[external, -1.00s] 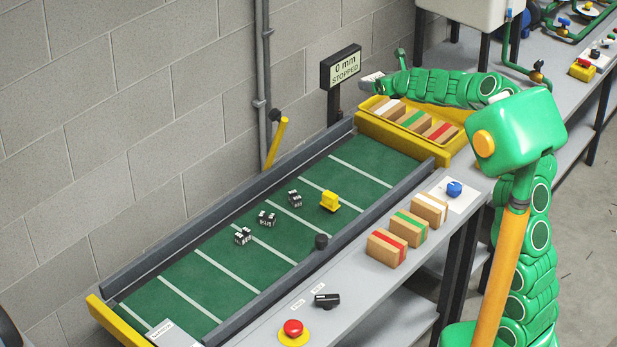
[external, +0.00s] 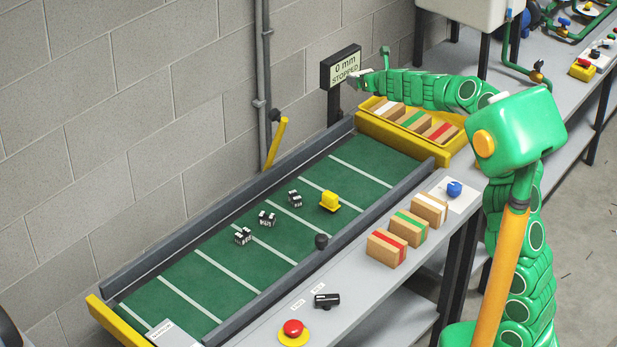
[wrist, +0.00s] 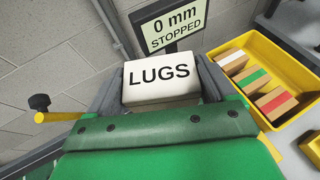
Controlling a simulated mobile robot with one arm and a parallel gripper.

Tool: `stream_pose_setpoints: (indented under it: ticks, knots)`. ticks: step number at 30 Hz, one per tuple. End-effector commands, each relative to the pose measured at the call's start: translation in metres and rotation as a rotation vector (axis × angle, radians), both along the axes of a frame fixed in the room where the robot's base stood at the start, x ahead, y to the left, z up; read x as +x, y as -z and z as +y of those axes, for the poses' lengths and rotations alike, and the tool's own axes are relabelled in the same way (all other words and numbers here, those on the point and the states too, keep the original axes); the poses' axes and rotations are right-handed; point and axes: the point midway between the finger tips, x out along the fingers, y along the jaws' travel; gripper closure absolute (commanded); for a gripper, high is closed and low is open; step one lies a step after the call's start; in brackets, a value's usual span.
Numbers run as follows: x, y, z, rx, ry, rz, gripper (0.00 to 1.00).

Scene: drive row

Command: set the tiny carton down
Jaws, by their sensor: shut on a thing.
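The tiny carton (wrist: 160,92) is white with "LUGS" in black on the face toward the wrist camera. My gripper (wrist: 158,72) is shut on it, one grey finger on each side. In the external view my gripper (external: 357,79) is up in the air by the lower right of the display sign, above the far end of the conveyor. The carton is too small there to make out clearly.
A display (external: 344,68) reads "0 mm STOPPED". A yellow tray (external: 446,157) holds three striped boxes. The green belt (external: 180,290) carries several small black-and-white blocks and a yellow piece (external: 330,201). Three more striped boxes stand on the grey bench (external: 345,277).

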Motion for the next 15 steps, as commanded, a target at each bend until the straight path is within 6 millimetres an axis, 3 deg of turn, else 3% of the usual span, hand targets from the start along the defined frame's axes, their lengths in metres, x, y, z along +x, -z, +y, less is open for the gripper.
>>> stream_pose_setpoints:
  ticks: [15]
  knots:
    - [0.006,-0.002,0.031,-0.004,0.156,-0.003,0.53]
